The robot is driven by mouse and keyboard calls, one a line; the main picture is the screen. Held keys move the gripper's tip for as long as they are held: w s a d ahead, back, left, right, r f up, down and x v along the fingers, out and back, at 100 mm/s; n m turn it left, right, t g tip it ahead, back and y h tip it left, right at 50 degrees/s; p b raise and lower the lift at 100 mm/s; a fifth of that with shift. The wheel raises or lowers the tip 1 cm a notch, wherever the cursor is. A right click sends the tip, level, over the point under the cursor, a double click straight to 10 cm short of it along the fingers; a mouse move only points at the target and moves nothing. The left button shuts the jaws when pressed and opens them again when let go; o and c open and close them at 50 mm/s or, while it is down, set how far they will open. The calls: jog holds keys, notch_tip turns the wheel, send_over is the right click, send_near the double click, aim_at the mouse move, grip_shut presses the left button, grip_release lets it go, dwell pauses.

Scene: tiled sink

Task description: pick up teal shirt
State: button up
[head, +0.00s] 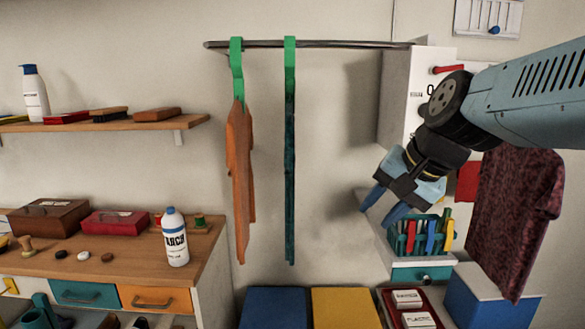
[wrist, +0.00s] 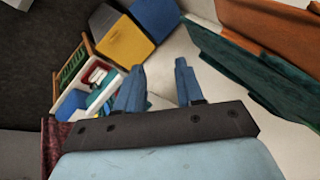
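The teal shirt (head: 290,170) hangs edge-on from a green hanger (head: 290,65) on the metal rail, to the right of the orange shirt (head: 240,180). In the wrist view the teal shirt (wrist: 268,85) runs diagonally at the right, apart from the fingers. My gripper (head: 381,206) is to the right of the teal shirt in the head view, fingers pointing down and left. In the wrist view my gripper (wrist: 158,80) has its two blue fingers apart with nothing between them.
The metal rail (head: 330,44) runs from the left to a white cabinet. A basket of coloured items (head: 420,235) stands below my gripper. A dark red patterned shirt (head: 515,215) hangs at the right. Blue (head: 272,308) and yellow (head: 345,308) boxes stand below the shirts.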

jog(key=w+a+r+m+t+y, duration=0.1)
jog(key=w+a+r+m+y, duration=0.5)
jog(key=w+r+m, duration=0.35)
jog(key=m+t+y, duration=0.4)
jog(key=m+y, duration=0.1)
jog(key=m, duration=0.5)
send_near(290, 83)
jog(key=x, duration=0.7)
jog(key=shift+a, duration=0.1)
jog(key=shift+w+x, duration=0.2)
jog(key=shift+x, duration=2.35)
jog(key=shift+d+f, duration=0.15)
jog(key=shift+d, duration=0.05)
grip_shut()
